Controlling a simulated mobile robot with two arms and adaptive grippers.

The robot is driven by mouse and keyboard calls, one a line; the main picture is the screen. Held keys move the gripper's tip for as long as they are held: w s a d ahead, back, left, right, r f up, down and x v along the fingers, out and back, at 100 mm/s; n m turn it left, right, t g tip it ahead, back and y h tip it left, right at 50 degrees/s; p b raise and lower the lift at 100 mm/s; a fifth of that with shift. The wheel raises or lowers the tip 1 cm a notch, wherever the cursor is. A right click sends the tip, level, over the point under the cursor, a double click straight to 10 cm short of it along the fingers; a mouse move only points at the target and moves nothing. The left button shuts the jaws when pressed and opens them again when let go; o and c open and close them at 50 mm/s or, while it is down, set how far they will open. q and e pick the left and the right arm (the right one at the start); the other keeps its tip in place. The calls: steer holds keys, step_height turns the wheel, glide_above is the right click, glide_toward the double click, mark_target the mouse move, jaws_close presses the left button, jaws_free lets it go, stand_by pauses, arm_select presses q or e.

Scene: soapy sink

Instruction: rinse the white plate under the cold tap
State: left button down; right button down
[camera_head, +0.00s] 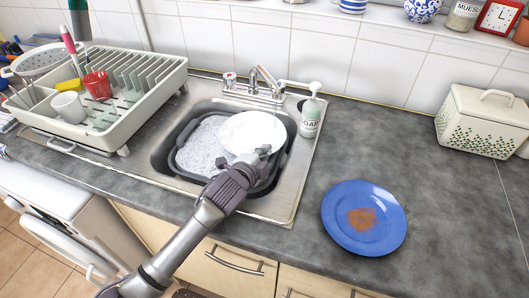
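The white plate (252,130) is over the right part of the grey washing-up bowl (176,150) in the sink, overlapping the bowl's back rim. My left gripper (264,152) reaches in from the front and is shut on the plate's near rim; the fingertips are small in this view. The mixer tap (266,78) stands behind the sink, its spout close behind the plate. I cannot make out any running water. My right gripper is not in view.
White suds (201,148) fill the bowl's left part. A soap bottle (311,112) stands right of the sink. A dish rack (150,98) with a white mug and red cup is left. A dirty blue plate (385,235) lies on the right worktop, with clear room around it.

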arm_select(q)
steer(key=shift+d+r, duration=0.1)
steer(key=shift+d, duration=0.15)
steer(key=shift+d, duration=0.4)
